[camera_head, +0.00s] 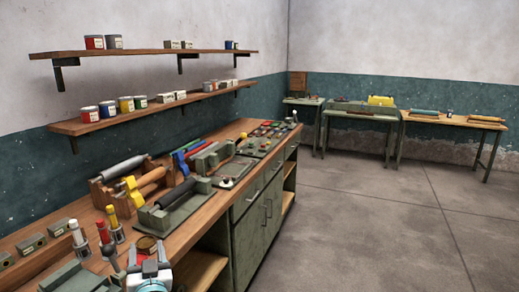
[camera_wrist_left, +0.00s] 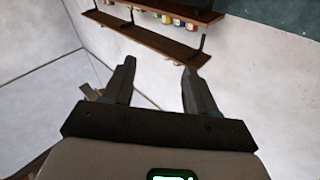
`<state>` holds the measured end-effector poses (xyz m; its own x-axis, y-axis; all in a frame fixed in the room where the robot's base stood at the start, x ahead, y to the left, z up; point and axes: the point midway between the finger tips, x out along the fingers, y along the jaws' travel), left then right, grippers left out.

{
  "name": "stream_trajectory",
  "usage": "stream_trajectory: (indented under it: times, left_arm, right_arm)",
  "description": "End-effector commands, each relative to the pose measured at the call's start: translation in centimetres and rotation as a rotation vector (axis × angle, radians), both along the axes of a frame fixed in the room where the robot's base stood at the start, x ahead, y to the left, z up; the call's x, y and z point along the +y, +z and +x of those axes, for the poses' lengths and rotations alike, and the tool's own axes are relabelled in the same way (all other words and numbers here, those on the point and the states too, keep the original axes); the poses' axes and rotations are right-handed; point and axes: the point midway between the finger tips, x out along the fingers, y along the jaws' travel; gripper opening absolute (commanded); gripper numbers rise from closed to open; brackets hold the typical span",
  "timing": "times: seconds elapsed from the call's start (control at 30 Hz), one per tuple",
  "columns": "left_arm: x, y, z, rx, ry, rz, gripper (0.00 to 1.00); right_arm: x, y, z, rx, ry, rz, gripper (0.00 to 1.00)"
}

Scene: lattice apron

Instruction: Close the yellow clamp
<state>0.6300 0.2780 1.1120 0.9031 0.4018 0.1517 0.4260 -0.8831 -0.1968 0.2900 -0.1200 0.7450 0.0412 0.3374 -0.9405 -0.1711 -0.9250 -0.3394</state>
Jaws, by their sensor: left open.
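A yellow piece (camera_head: 132,192), which looks like the yellow clamp, is on the workbench in the head view, against a wooden rack with rollers. It is small, and I cannot tell whether its jaws are open or shut. My left gripper (camera_head: 147,254) is at the bottom of the head view, nearer than the yellow piece and apart from it. In the left wrist view the gripper (camera_wrist_left: 158,68) is open with nothing between its fingers. That view shows wall and shelves, not the clamp. My right gripper is not in view.
Red- and yellow-topped tools (camera_head: 104,232) stand upright at the near end of the workbench (camera_head: 222,177). A green plate with a dark roller (camera_head: 172,194) lies right of the yellow piece. Shelves (camera_head: 150,54) hang above. Open floor (camera_head: 345,220) lies to the right.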

Motion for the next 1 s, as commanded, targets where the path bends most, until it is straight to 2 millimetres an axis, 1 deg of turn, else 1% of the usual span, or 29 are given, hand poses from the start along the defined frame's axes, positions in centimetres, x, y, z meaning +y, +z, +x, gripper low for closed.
stream_trajectory:
  times: [0.03, 0.07, 0.1, 0.17, 0.27, 0.37, 0.4, 0.47, 0.5, 0.57, 0.6, 0.67, 0.7, 0.73, 0.77, 0.8, 0.87, 0.9, 1.0]
  left_arm:
    - [-0.3, -1.8, 0.0, 0.033, -0.022, -0.015, 0.57]
    - [-0.6, -2.7, 0.0, 0.052, -0.035, -0.027, 0.57]
    - [-0.9, -4.2, -0.1, 0.083, -0.056, -0.045, 0.57]
    - [-1.5, -6.3, -0.3, 0.129, -0.087, -0.074, 0.57]
    - [-2.7, -10.6, -0.9, 0.222, -0.143, -0.129, 0.57]
    - [-4.2, -15.8, -2.3, 0.342, -0.202, -0.204, 0.57]
    - [-5.0, -18.6, -3.2, 0.406, -0.230, -0.244, 0.57]
    - [-6.3, -22.8, -5.0, 0.514, -0.271, -0.311, 0.57]
    - [-7.1, -25.7, -6.6, 0.591, -0.295, -0.362, 0.57]
    - [-8.5, -29.9, -9.3, 0.714, -0.326, -0.440, 0.57]
    - [-9.5, -32.4, -11.3, 0.797, -0.343, -0.493, 0.57]
    - [-10.8, -36.0, -14.8, 0.925, -0.359, -0.574, 0.57]
    - [-11.6, -38.1, -17.2, 1.010, -0.365, -0.626, 0.57]
    - [-12.3, -39.6, -19.1, 1.076, -0.367, -0.665, 0.57]
    - [-12.8, -40.8, -20.9, 1.136, -0.368, -0.700, 0.57]
    - [-13.4, -42.2, -23.3, 1.214, -0.364, -0.747, 0.57]
    - [-14.3, -43.7, -26.6, 1.320, -0.357, -0.806, 0.57]
    - [-14.7, -44.5, -28.5, 1.382, -0.350, -0.839, 0.57]
    - [-15.4, -45.5, -32.0, 1.493, -0.332, -0.899, 0.57]
  right_arm:
    - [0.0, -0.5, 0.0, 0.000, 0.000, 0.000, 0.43]
    - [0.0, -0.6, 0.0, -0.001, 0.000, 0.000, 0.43]
    - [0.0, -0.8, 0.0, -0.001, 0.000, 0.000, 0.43]
    - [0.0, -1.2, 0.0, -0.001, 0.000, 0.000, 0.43]
    - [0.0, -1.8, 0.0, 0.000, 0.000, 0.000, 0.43]
    - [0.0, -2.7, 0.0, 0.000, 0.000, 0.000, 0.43]
    - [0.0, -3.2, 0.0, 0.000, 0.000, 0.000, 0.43]
    - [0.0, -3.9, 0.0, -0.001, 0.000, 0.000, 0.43]
    - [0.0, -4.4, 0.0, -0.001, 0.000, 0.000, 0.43]
    - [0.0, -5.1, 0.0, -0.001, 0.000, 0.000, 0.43]
    - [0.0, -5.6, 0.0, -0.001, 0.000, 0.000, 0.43]
    - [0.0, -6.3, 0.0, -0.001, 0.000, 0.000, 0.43]
    - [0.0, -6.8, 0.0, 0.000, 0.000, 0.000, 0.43]
    - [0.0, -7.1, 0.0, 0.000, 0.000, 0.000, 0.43]
    - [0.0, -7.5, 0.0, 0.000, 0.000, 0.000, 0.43]
    - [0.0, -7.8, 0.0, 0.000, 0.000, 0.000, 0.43]
    - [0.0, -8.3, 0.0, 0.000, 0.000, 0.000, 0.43]
    - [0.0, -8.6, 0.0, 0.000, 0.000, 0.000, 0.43]
    - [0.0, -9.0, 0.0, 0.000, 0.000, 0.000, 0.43]
